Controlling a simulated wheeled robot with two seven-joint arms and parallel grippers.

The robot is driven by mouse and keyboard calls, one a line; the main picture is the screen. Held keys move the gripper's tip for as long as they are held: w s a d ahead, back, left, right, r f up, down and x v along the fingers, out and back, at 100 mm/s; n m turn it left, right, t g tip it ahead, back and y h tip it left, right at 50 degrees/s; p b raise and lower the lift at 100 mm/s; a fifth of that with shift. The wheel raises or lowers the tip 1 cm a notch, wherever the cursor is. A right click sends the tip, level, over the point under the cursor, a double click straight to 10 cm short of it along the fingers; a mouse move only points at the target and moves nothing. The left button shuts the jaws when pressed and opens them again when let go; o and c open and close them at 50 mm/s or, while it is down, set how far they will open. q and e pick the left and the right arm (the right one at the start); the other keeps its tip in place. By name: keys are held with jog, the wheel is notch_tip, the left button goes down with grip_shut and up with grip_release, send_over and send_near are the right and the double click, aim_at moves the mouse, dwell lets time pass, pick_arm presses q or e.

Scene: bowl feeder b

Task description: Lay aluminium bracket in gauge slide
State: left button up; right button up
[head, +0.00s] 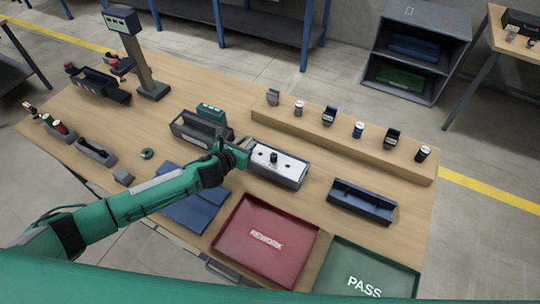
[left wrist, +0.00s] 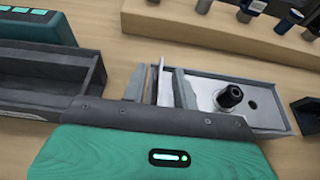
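The gauge slide (head: 288,168) is a long grey tray with a white top plate and a black knob, near the table's middle. It also shows in the left wrist view (left wrist: 265,112), lying beyond my left gripper. My left gripper (head: 240,153) is over its left end. In the left wrist view, the fingers (left wrist: 160,88) stand apart, with a thin pale metal piece (left wrist: 163,80) upright between them. It looks like the aluminium bracket, but whether both fingers touch it is unclear. My right gripper is not in view.
An open grey bin (head: 190,132) with a teal box (head: 212,113) behind it stands left of the slide. A wooden ledge (head: 340,145) with several small parts runs behind. A red REWORK tray (head: 240,255), a green PASS tray (head: 340,255) and a dark blue bin (head: 361,203) are in front and right.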

pick_arm(q)
jog(key=shift+w+d+f, duration=0.2)
jog(key=shift+w, duration=0.25)
jog(key=shift+c, duration=0.2)
grip_shut()
